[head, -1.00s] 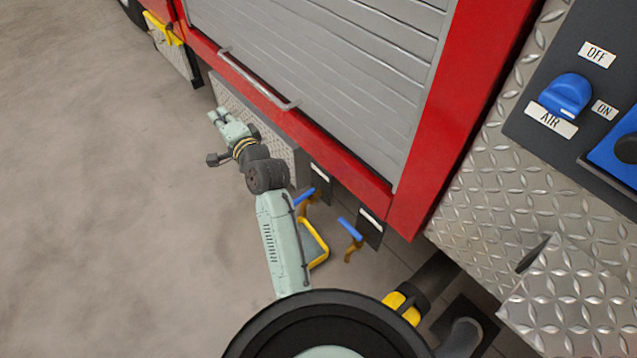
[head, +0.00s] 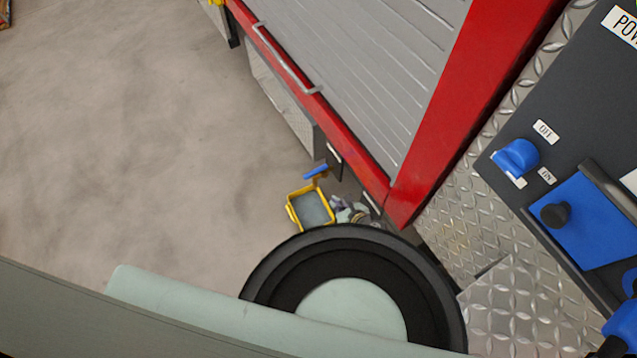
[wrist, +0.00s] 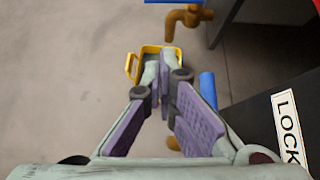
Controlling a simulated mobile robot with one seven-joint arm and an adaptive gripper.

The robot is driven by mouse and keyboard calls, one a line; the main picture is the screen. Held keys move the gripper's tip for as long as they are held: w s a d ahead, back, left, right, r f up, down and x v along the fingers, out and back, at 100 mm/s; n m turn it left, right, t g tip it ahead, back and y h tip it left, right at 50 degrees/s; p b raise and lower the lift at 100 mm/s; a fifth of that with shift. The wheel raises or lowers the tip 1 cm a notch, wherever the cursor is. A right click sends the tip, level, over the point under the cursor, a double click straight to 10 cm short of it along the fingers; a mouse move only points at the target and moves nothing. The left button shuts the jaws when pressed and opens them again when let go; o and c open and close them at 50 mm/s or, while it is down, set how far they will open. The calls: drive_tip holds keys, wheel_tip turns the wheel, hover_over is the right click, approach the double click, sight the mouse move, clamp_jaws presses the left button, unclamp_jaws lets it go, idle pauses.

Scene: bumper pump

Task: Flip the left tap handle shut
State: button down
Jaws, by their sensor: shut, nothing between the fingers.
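The left tap's blue handle (head: 316,172) shows in the head view near the truck's lower edge, above a yellow bucket. In the wrist view, a brown tap (wrist: 188,18) with a blue handle (wrist: 168,2) is at the top, cut by the frame edge; it looks like the left one. A second blue handle (wrist: 208,90) is close beside my fingers on the right, its tap partly hidden behind them. My gripper (wrist: 162,62) is shut and empty, fingertips together over the bucket in the picture. In the head view my gripper (head: 347,208) is partly hidden by my own body.
The yellow bucket (head: 290,215) stands on the floor and also shows in the wrist view (wrist: 130,68). A dark panel with a LOCK label (wrist: 288,125) is close on the right. The truck's red frame (head: 355,172) borders the work area. Open floor (head: 130,150) lies left.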

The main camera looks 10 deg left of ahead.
sight(315, 172)
drive_tip(key=shift+w+a+f, duration=0.1)
drive_tip(key=w+a+f+b, duration=0.5)
drive_tip(key=w+a+b, duration=0.3)
drive_tip(key=b, duration=0.2)
